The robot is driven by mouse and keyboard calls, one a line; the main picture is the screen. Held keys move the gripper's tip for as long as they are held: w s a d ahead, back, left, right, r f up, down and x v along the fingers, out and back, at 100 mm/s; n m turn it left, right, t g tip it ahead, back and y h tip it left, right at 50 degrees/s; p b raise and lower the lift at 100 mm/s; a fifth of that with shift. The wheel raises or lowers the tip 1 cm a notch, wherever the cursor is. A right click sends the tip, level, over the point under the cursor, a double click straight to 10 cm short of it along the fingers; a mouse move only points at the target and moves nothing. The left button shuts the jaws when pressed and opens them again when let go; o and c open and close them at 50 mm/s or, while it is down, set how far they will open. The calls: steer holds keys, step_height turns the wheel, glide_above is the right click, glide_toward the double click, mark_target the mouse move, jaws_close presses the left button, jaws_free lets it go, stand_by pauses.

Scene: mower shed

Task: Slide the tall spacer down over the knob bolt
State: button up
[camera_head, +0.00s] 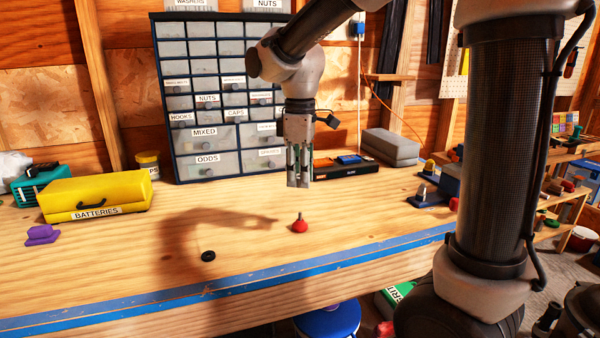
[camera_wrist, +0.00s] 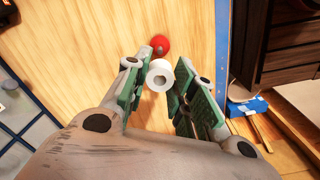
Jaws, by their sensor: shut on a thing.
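The knob bolt (camera_head: 299,225) has a red knob and stands on the bench with its thin dark stud pointing up. Its red knob also shows in the wrist view (camera_wrist: 160,44). My gripper (camera_head: 298,180) is above the bench, up and behind the bolt in the head view. In the wrist view my gripper (camera_wrist: 161,90) is shut on the tall spacer (camera_wrist: 159,75), a white cylinder with a hole in its end. The spacer is apart from the bolt. In the head view the fingers largely hide the spacer.
A black ring (camera_head: 208,255) lies on the bench at front left. A yellow batteries case (camera_head: 97,195) and a purple piece (camera_head: 42,235) stand at left. The drawer cabinet (camera_head: 215,95) and a black tray (camera_head: 345,170) are behind. The bench around the bolt is clear.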

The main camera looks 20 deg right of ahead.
steer(key=shift+f, duration=2.8)
steer(key=shift+f, duration=2.1)
steer(key=o, duration=0.8)
step_height(320, 180, up, 12)
